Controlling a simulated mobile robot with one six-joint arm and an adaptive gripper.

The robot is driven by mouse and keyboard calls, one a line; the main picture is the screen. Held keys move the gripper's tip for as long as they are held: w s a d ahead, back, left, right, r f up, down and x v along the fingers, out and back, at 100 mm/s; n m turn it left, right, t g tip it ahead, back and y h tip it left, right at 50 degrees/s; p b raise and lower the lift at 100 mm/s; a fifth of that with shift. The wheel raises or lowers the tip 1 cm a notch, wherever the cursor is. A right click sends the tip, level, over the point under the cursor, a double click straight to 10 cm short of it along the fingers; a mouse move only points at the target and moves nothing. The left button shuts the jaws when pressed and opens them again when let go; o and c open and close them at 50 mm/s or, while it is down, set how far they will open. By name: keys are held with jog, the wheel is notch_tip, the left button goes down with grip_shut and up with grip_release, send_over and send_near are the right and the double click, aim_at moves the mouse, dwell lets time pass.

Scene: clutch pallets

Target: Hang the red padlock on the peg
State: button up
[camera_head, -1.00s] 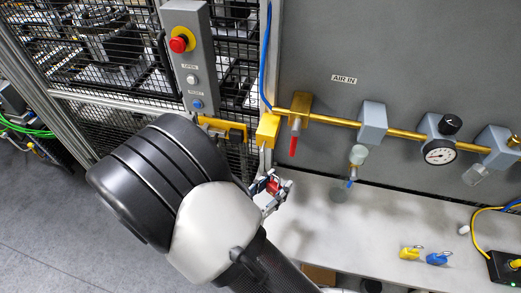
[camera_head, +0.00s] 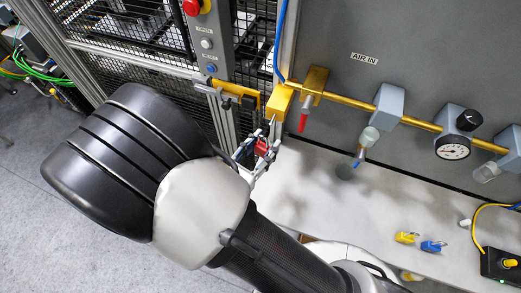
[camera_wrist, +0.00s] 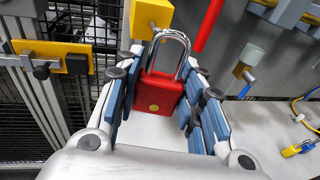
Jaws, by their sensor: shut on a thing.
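The red padlock (camera_wrist: 158,94) is upright between the blue-padded fingers of my gripper (camera_wrist: 160,100) in the wrist view. Its silver shackle (camera_wrist: 184,50) points up, away from the palm. In the head view the padlock (camera_head: 261,148) is small in my gripper (camera_head: 258,150), below and left of a yellow block (camera_head: 281,101). In the wrist view that yellow block (camera_wrist: 151,17) is just beyond the shackle, with a small metal pin at its lower part. The pin looks like the peg, but the shackle partly overlaps it. I cannot tell whether they touch.
A red-handled valve (camera_head: 303,121) hangs right of the yellow block. A yellow-and-black latch (camera_wrist: 52,59) is on the fence frame at left. Yellow (camera_head: 406,237) and blue (camera_head: 433,247) padlocks lie on the pale bench (camera_head: 330,205), whose middle is mostly clear.

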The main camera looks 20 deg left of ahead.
jog(key=shift+w+d+f, duration=0.1)
jog(key=shift+w, duration=1.25)
jog(key=shift+w+d+f, duration=0.1)
jog(key=shift+w, duration=1.2)
jog(key=shift+w+f+b, duration=0.4)
jog(key=shift+w+b, duration=0.05)
jog(key=shift+b, duration=0.2)
grip_shut()
jog(key=shift+w+d+f, duration=0.1)
jog(key=shift+w+d, duration=0.1)
jog(key=shift+w, duration=0.05)
jog(key=o, duration=0.6)
grip_release()
jog(key=o, duration=0.3)
jog(key=shift+w+a+f, duration=0.1)
jog(key=shift+w+a, duration=0.05)
jog(key=shift+w, duration=0.05)
jog(key=o, duration=0.4)
jog(key=shift+o, duration=0.2)
jog(key=shift+s, duration=0.1)
